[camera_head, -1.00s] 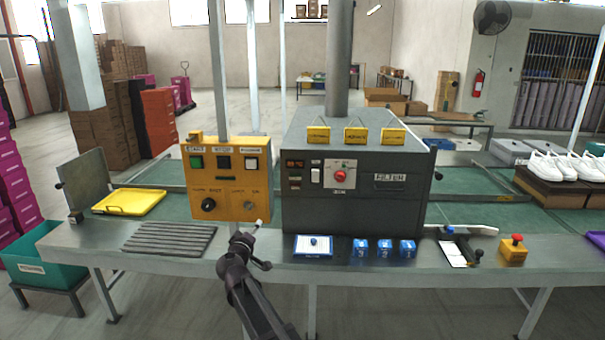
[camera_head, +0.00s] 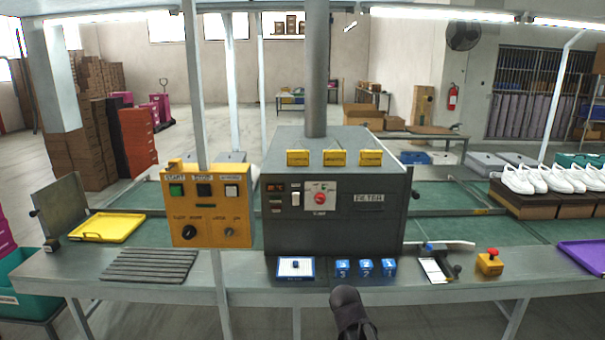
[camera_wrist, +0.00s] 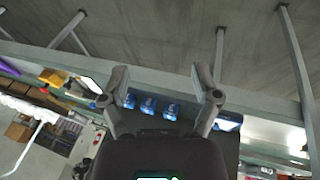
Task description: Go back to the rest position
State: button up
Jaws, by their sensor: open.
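My gripper (camera_wrist: 161,80) is open and empty in the wrist view, with its two fingers spread apart. In that view, several small blue blocks (camera_wrist: 148,105) show beyond and between the fingers, on the table edge. In the head view a dark part of my arm rises at the bottom centre, in front of the table; the gripper itself cannot be made out there. The blue blocks (camera_head: 366,267) stand in a row on the table (camera_head: 215,287), next to a white and blue panel (camera_head: 296,268). No object is held.
A yellow control box (camera_head: 209,218) and the grey filter machine (camera_head: 335,235) stand behind the front edge. A grey ridged mat (camera_head: 150,265) and yellow tray (camera_head: 107,228) lie left. A post crosses beside the control box.

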jog(key=s+d+g+y, duration=0.1)
jog(key=s+g+y, duration=0.1)
jog(key=s, duration=0.6)
jog(key=shift+s+d+g+y+p, duration=0.3)
jog(key=shift+d+g+y+p, duration=0.1)
jog(key=shift+y, duration=0.3)
jog(key=shift+f, duration=0.1)
dwell(1.1)
